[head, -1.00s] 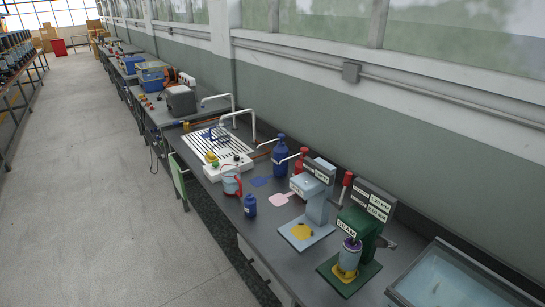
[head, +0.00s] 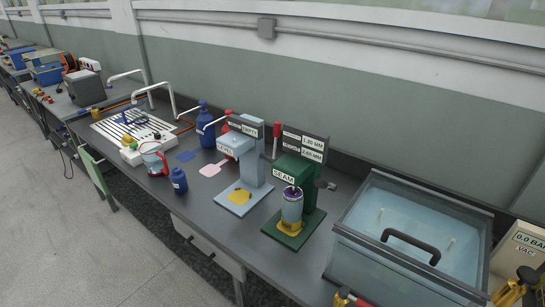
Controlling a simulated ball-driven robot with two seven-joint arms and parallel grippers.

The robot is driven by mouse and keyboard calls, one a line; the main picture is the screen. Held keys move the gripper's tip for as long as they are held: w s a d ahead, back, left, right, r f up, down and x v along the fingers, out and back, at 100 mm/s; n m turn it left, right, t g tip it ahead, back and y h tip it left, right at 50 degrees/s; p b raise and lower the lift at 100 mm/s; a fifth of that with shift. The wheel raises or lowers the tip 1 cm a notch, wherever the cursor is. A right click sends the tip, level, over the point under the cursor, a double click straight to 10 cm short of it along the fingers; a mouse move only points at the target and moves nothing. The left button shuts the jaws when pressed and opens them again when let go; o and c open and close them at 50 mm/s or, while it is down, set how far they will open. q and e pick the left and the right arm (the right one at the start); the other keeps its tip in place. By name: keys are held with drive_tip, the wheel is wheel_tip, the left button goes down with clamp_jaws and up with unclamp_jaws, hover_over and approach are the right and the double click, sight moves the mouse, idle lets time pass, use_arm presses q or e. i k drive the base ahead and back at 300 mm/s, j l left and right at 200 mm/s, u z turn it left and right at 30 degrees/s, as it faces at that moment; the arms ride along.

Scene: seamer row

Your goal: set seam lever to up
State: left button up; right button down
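The green seamer (head: 311,180) labelled SEAM stands on the bench in the head view, right of centre. A silver can (head: 292,208) stands upright on its yellow holder (head: 290,229). A red-handled lever (head: 276,130) shows behind and left of the seamer's head, its handle roughly upright; its lower end is hidden, so I cannot tell its exact setting. A short dark grey part (head: 328,185) sticks out on the seamer's right side. Neither of my grippers is in view.
A light blue machine (head: 243,165) stands close left of the seamer. A glass-lidded water tank (head: 400,235) with a black handle stands close right. Floor at lower left is clear.

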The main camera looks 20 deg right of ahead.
sight(319, 183)
drive_tip(key=k+z, duration=0.1)
drive_tip(key=z, duration=0.25)
drive_tip(key=k+z, duration=0.15)
drive_tip(key=z, duration=0.2)
drive_tip(key=k+z, duration=0.1)
drive_tip(key=z, duration=0.25)
drive_tip(key=l, duration=0.05)
